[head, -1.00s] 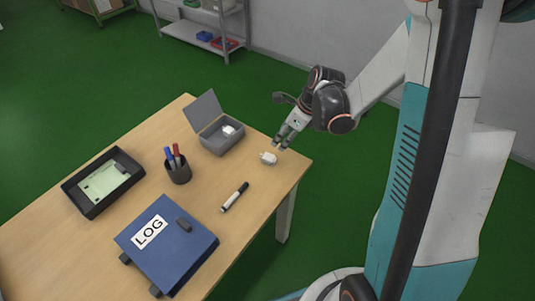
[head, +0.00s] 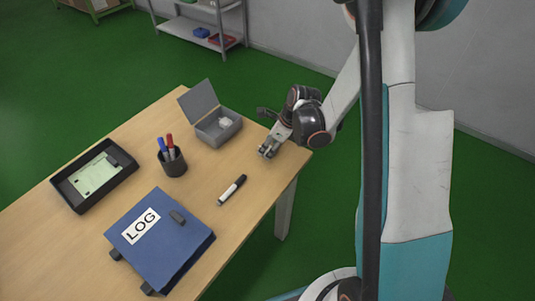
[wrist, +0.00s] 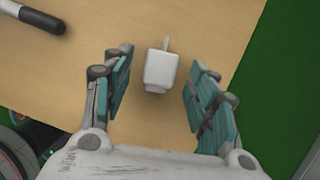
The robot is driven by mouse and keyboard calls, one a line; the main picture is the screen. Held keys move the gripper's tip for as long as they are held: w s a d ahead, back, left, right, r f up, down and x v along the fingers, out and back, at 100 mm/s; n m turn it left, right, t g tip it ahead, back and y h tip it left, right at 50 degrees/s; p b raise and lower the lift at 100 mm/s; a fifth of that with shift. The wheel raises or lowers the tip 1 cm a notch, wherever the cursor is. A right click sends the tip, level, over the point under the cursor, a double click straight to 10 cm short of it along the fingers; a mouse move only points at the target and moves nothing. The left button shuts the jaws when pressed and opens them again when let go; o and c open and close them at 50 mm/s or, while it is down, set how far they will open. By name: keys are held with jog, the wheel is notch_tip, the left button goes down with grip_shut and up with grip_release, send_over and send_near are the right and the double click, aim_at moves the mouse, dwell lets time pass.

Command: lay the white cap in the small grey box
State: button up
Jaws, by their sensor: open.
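The white cap (wrist: 160,70), a small blocky piece with a thin stem, lies on the table between my gripper's fingers in the wrist view. My gripper (wrist: 158,95) is open, with a gap on both sides of the cap. In the head view my gripper (head: 267,152) is low at the table's right edge and hides most or all of the cap. The small grey box (head: 206,137) stands just left of my gripper with its lid (head: 198,100) raised. A small white thing (head: 225,122) is inside it.
On the table (head: 200,180) are a black and white marker (head: 232,190), a pen cup (head: 173,164), a blue LOG binder (head: 165,245) and a black tray (head: 73,195) with a pale green board. The table's right edge is close to my gripper.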

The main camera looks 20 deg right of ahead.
jog(key=shift+w+a+f, duration=0.2)
jog(key=shift+f, duration=0.45)
jog(key=shift+r, duration=0.1)
jog(key=shift+c, duration=0.5)
jog(key=c, duration=0.8)
jog(key=shift+r, duration=0.1)
jog(key=shift+c, duration=0.2)
